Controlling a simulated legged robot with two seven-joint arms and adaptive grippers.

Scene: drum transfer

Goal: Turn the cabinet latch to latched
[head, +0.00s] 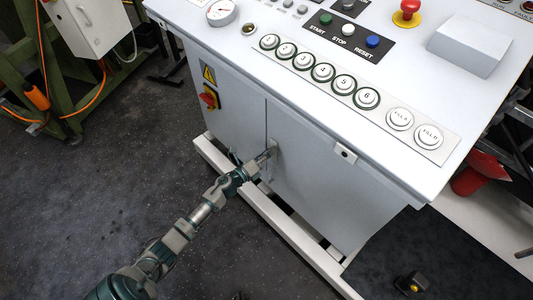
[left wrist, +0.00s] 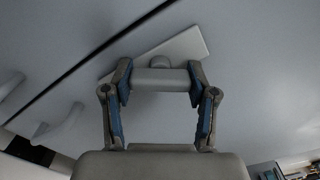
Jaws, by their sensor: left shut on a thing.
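The cabinet (head: 310,180) is a grey box with a dark door seam running down its front. The cabinet latch (head: 272,148) is a small grey part beside that seam. In the left wrist view the latch's grey bar (left wrist: 160,80) lies level between my fingers, with a round stub and a pale slanted plate (left wrist: 190,45) behind it. My left gripper (head: 264,157) is at the latch, and its blue-padded fingers (left wrist: 160,84) are shut on the bar from both sides. The gripper hides part of the latch in the head view. My right gripper is not in view.
A sloping control panel (head: 350,108) with numbered buttons overhangs the cabinet. A red and yellow switch (head: 209,97) is on the cabinet's left side. A pale base rail (head: 275,218) runs along the floor below the door. The dark floor (head: 90,210) at left is clear.

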